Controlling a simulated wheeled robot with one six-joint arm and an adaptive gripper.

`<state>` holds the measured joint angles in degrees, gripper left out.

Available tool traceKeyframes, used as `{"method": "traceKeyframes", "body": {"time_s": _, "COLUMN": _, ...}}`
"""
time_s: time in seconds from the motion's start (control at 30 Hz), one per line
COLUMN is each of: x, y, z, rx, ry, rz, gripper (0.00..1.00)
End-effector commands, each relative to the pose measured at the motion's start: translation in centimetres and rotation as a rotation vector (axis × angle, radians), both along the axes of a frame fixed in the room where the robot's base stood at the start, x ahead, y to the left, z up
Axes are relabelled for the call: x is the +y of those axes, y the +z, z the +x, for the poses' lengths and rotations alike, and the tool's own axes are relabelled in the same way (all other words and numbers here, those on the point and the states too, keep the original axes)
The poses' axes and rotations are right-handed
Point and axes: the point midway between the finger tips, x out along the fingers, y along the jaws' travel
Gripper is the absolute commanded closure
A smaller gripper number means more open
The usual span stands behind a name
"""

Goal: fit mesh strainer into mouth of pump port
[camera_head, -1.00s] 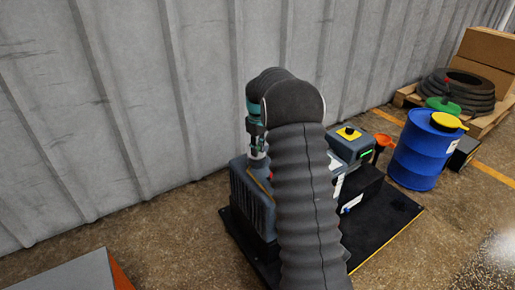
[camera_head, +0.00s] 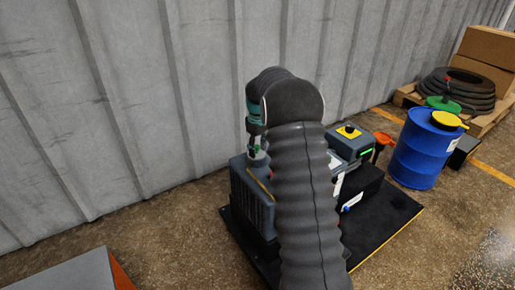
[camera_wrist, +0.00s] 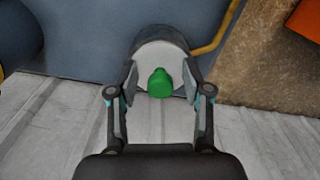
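A green knob (camera_wrist: 160,83) stands on a round pale grey top (camera_wrist: 163,52) in the wrist view; the knob looks like the strainer's handle. The mesh itself is hidden. The round top is at the pump port on the blue-grey pump (camera_head: 252,198). My gripper (camera_wrist: 160,72) is open above it, with one finger on each side of the knob and a clear gap to both. How deep the strainer sits cannot be seen.
A grey corrugated wall (camera_head: 130,90) stands close behind the pump. A dark box with a yellow-topped unit (camera_head: 349,132) is to the right on the black mat (camera_head: 385,222). A blue drum (camera_head: 421,155) stands farther right. My arm hides part of the pump.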

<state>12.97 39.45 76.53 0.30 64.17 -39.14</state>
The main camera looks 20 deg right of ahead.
Motion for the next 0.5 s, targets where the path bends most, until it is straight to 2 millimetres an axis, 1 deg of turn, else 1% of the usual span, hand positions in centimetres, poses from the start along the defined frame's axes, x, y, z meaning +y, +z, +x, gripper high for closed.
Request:
{"method": "traceKeyframes", "body": {"time_s": 0.23, "x": 0.0, "y": 0.0, "z": 0.0, "rx": 0.000, "ry": 0.000, "rz": 0.000, "gripper": 0.47}}
{"method": "traceKeyframes", "body": {"time_s": 0.33, "x": 0.0, "y": 0.4, "z": 0.0, "rx": -0.001, "ry": 0.000, "rz": 0.000, "gripper": 0.47}}
{"method": "traceKeyframes", "body": {"time_s": 0.43, "x": 0.0, "y": 1.4, "z": 0.1, "rx": -0.003, "ry": 0.000, "rz": -0.001, "gripper": 0.47}}
{"method": "traceKeyframes", "body": {"time_s": 0.5, "x": 0.0, "y": 2.5, "z": 0.1, "rx": -0.004, "ry": 0.000, "rz": -0.001, "gripper": 0.47}}
